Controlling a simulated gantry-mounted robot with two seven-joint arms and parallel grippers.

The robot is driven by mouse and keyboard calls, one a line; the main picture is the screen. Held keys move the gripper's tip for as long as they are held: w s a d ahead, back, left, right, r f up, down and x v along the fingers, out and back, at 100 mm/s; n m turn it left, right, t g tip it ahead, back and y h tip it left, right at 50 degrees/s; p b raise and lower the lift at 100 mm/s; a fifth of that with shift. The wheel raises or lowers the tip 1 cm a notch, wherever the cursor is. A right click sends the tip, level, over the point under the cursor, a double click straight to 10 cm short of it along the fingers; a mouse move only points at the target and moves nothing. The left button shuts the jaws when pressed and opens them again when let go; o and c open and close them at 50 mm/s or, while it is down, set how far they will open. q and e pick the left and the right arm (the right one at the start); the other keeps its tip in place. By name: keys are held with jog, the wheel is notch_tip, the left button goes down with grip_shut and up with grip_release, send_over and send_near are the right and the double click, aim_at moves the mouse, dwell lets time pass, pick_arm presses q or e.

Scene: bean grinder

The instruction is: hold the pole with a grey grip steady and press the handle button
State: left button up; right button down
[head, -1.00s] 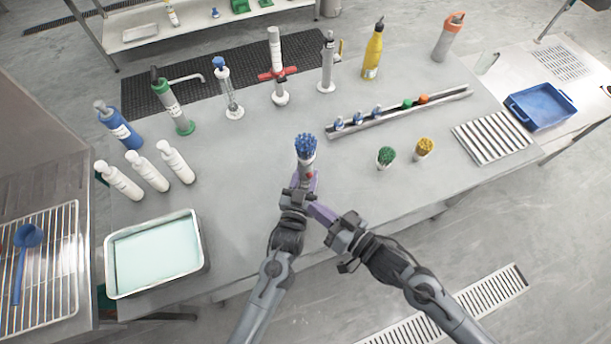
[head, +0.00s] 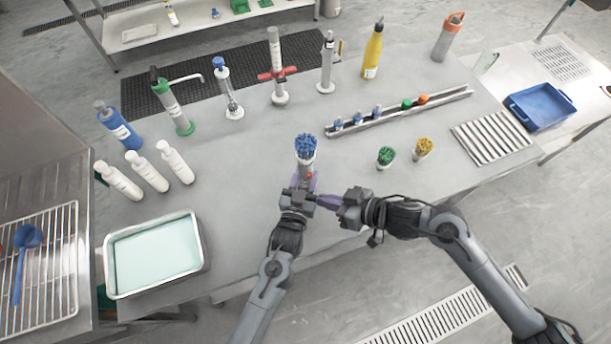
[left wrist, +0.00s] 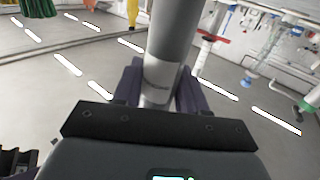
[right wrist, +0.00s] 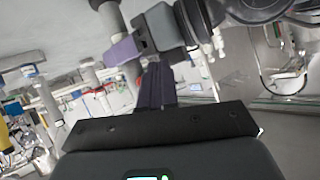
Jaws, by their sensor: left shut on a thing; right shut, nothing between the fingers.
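The pole with a grey grip, topped by a cluster of blue pieces, stands near the table's front edge, its white collar (head: 306,166) showing below the blue top (head: 306,146). A small red button (head: 309,175) shows on its side. My left gripper (head: 304,186) is shut around the grip; the grey shaft (left wrist: 168,50) rises between its fingers in the left wrist view. My right gripper (head: 322,201) is shut and empty, its purple fingertips pointing left, close beside the left gripper. In the right wrist view its fingers (right wrist: 155,85) lie near the left gripper's finger (right wrist: 123,52). Contact cannot be told.
Green (head: 386,157) and yellow (head: 424,147) bristled pieces stand right of the pole. A rail (head: 440,102) with small coloured items lies behind them. White bottles (head: 176,165) and a metal tray (head: 205,262) are at left. Tall pumps and bottles line the back.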

jog(key=shift+w+a, duration=0.3)
jog(key=shift+w, duration=0.35)
jog(key=shift+w+a, duration=0.3)
jog(key=shift+w, duration=0.4)
jog(key=shift+w+a, duration=0.3)
jog(key=shift+w, duration=0.35)
dwell(0.7)
jog(key=shift+w+a, duration=0.2)
jog(key=shift+w, duration=0.25)
dwell(0.3)
jog(key=shift+s+d, duration=0.2)
jog(key=shift+s, duration=0.3)
jog(key=shift+s, duration=0.1)
jog(key=shift+s+d, duration=0.4)
jog(key=shift+s, duration=0.5)
jog(key=shift+s+d, duration=0.45)
jog(key=shift+s, duration=0.4)
jog(key=shift+s+d, duration=0.4)
jog(key=shift+s, duration=0.5)
